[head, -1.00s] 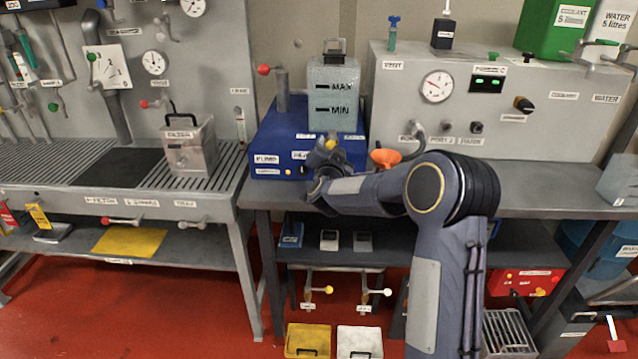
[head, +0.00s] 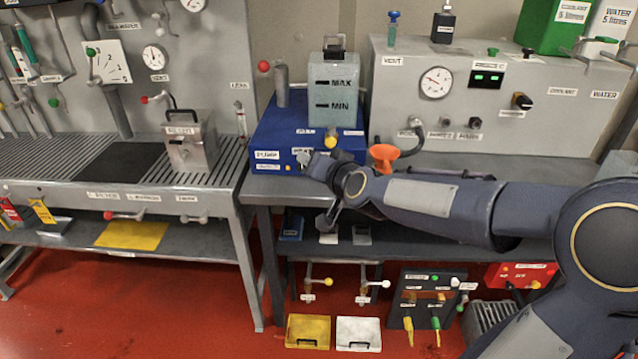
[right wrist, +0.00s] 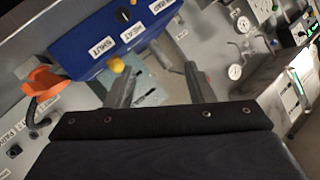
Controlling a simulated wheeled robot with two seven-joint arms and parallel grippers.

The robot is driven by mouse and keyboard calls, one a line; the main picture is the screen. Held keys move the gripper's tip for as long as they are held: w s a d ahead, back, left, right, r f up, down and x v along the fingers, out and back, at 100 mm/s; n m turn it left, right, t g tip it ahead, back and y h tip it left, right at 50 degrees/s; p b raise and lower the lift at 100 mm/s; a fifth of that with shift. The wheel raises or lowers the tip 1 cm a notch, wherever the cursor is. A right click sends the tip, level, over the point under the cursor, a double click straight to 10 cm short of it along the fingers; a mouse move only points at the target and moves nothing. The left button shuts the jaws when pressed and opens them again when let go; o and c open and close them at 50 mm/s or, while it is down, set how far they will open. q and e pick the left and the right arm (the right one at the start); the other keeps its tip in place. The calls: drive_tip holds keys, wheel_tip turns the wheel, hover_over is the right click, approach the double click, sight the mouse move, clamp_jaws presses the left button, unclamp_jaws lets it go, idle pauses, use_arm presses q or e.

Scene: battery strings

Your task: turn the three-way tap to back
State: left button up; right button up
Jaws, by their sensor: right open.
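I cannot tell for certain which fitting is the three-way tap. A yellow knob (head: 330,141) sits at the foot of the grey tank, at the front of the blue pump box (head: 262,138). My right gripper (right wrist: 158,77) is open and empty in front of this box. In the right wrist view the yellow knob (right wrist: 116,65) shows beside the left finger, with a visible gap between the fingers. In the head view my right wrist hides part of the box front. My left gripper is out of view.
The grey tank (head: 336,92) and a red-knobbed post (head: 281,84) stand on the pump box. Taps with yellow (head: 328,281) and white (head: 386,284) handles are below the bench. A filter box (head: 190,146) stands left.

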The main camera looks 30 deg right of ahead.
drive_tip(key=s+a+n+g+y+p, duration=0.1)
drive_tip(key=s+a+n+g+y, duration=0.1)
drive_tip(key=s, duration=0.5)
drive_tip(key=shift+s+a+y, duration=0.25)
drive_tip(key=shift+a+y, duration=0.05)
drive_tip(key=shift+a, duration=0.55)
